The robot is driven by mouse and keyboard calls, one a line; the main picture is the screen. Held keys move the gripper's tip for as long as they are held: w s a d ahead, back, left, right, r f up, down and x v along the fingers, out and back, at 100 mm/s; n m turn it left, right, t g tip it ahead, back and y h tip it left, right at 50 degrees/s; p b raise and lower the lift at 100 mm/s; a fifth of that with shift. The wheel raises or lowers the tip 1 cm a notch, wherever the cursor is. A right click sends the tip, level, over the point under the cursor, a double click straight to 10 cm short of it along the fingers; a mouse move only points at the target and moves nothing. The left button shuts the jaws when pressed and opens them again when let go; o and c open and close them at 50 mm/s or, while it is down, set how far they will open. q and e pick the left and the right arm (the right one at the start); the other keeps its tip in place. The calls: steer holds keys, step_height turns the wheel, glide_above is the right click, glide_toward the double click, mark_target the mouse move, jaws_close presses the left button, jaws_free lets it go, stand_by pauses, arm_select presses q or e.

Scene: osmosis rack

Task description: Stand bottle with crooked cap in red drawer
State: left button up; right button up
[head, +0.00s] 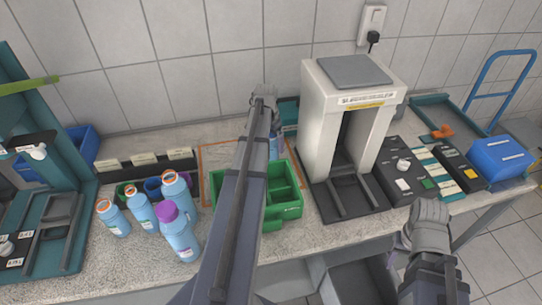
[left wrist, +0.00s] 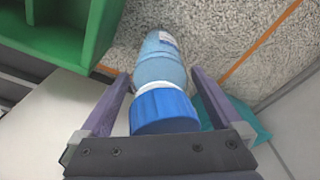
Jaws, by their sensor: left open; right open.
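In the left wrist view, a light blue bottle (left wrist: 160,66) with a blue cap (left wrist: 163,108) and a white ring under the cap sits between the spread fingers of my left gripper (left wrist: 158,76). I cannot tell whether its cap is crooked. In the head view my left arm mostly hides this bottle, behind the green crate; my left gripper (head: 264,97) is open. Several blue bottles stand at the left: one with a purple cap (head: 167,211), others with orange caps (head: 169,177). My right gripper (head: 430,212) is open at the front right. No red drawer shows.
A green compartmented crate (head: 292,212) stands mid-bench. A white press-like machine (head: 318,120) stands right of it. A control panel (head: 402,170) and blue box (head: 503,157) are further right. A grey drawer (head: 345,283) is below the bench. A teal rack (head: 75,230) stands left.

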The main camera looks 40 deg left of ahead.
arm_select(q)
steer(key=shift+c, duration=0.2)
jaws_close()
stand_by(0.6)
